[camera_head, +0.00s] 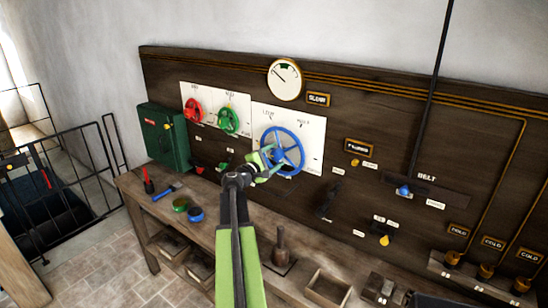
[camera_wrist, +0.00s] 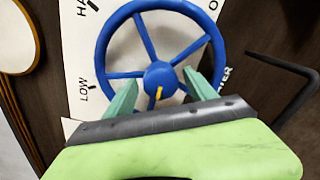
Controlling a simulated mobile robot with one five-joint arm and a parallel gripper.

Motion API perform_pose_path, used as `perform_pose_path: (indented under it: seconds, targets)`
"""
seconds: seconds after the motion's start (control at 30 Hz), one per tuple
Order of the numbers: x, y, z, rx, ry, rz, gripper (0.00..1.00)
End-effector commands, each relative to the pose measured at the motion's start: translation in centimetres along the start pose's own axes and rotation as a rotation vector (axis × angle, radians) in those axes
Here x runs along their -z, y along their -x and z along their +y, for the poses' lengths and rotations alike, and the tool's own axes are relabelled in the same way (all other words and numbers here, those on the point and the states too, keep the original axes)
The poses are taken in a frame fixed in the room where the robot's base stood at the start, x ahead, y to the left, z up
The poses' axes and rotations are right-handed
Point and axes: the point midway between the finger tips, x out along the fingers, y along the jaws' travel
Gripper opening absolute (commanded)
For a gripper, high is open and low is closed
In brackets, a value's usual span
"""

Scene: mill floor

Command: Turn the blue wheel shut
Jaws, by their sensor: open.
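The blue wheel (camera_head: 300,143) is mounted on a white dial plate (camera_head: 315,130) on the dark wooden panel. It is a spoked ring, and its hub fills the middle of the wrist view (camera_wrist: 160,76). A short yellow mark shows at the lower side of the hub. The plate reads LOW at left in the wrist view; other lettering is cut off. My gripper (camera_head: 266,158) is in front of the wheel. Its two pale green fingers (camera_wrist: 162,82) are apart, one on each side of the hub, over the lower part of the wheel. I cannot tell whether they touch it.
A red wheel (camera_head: 193,109) and a green wheel (camera_head: 228,120) sit left on another white plate. A round gauge (camera_head: 285,79) is above. The workbench (camera_head: 135,187) below holds a blue-handled tool (camera_head: 167,193) and round tins. A black bent rod (camera_wrist: 290,95) stands out right of the wheel.

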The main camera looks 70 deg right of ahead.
Motion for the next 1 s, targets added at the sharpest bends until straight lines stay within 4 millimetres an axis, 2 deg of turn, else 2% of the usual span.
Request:
perform_pose_path:
  seconds: [0.17,0.4,0.6,0.8,1.0]
  targets:
    - [-0.1,3.7,-0.1,-0.001,0.000,0.003,0.65]
    - [-0.1,10.6,0.0,-0.002,0.000,0.004,0.65]
    - [0.0,15.1,0.0,-0.002,0.000,0.002,0.65]
    - [0.1,17.0,0.1,-0.001,0.000,0.001,0.65]
    - [0.1,17.1,0.1,-0.001,0.000,0.001,0.65]
